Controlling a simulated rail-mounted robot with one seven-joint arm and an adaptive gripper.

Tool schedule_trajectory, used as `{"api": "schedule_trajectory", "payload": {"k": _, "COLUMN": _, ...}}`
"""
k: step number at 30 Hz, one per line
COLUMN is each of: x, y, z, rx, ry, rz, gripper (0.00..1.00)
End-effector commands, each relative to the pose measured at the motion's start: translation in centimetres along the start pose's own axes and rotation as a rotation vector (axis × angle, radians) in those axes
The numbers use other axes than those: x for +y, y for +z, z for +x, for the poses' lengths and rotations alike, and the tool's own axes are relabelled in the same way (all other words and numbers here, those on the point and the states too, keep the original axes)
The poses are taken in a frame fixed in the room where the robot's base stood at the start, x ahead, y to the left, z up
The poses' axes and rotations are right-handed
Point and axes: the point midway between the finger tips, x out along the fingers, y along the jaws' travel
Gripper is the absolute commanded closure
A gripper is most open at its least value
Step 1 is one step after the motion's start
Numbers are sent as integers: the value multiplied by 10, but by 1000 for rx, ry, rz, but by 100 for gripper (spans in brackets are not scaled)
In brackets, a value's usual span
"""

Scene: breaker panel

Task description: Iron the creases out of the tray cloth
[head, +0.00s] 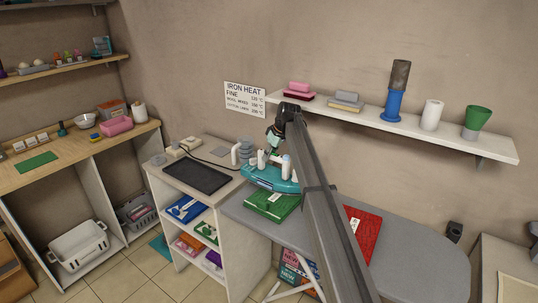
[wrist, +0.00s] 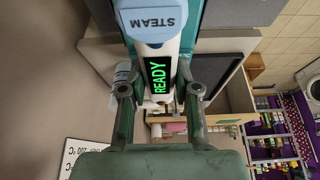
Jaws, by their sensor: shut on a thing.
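A teal iron (head: 268,181) is held in my gripper (head: 274,142) at the left end of the grey ironing board (head: 420,262). In the wrist view my gripper (wrist: 160,92) is shut around the iron's white handle (wrist: 158,50), with a blue STEAM button and a lit green READY display. A folded green cloth (head: 272,207) with a pale label lies on the board just in front of the iron; I cannot tell whether they touch. A red cloth (head: 364,232) with a label lies further right, partly behind my arm. I cannot tell which is the tray cloth.
A dark rest pad (head: 196,176) lies on the white cabinet left of the board. A heat chart (head: 245,98) hangs on the wall. A wall shelf (head: 450,138) with cloths, a blue bottle and cups runs above the board. The board's right end is clear.

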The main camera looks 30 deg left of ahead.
Motion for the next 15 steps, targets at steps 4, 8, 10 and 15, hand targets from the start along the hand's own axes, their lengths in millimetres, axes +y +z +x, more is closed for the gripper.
{"api": "schedule_trajectory", "payload": {"k": 4, "x": -1, "y": 16, "z": -5, "rx": -4, "ry": -1, "rz": 3, "gripper": 100}}
{"api": "schedule_trajectory", "payload": {"k": 8, "x": -1, "y": 28, "z": -10, "rx": -6, "ry": -1, "rz": 4, "gripper": 100}}
{"api": "schedule_trajectory", "payload": {"k": 10, "x": 0, "y": 34, "z": -13, "rx": -7, "ry": -1, "rz": 3, "gripper": 100}}
{"api": "schedule_trajectory", "payload": {"k": 15, "x": -1, "y": 47, "z": -20, "rx": -7, "ry": -1, "rz": 3, "gripper": 100}}
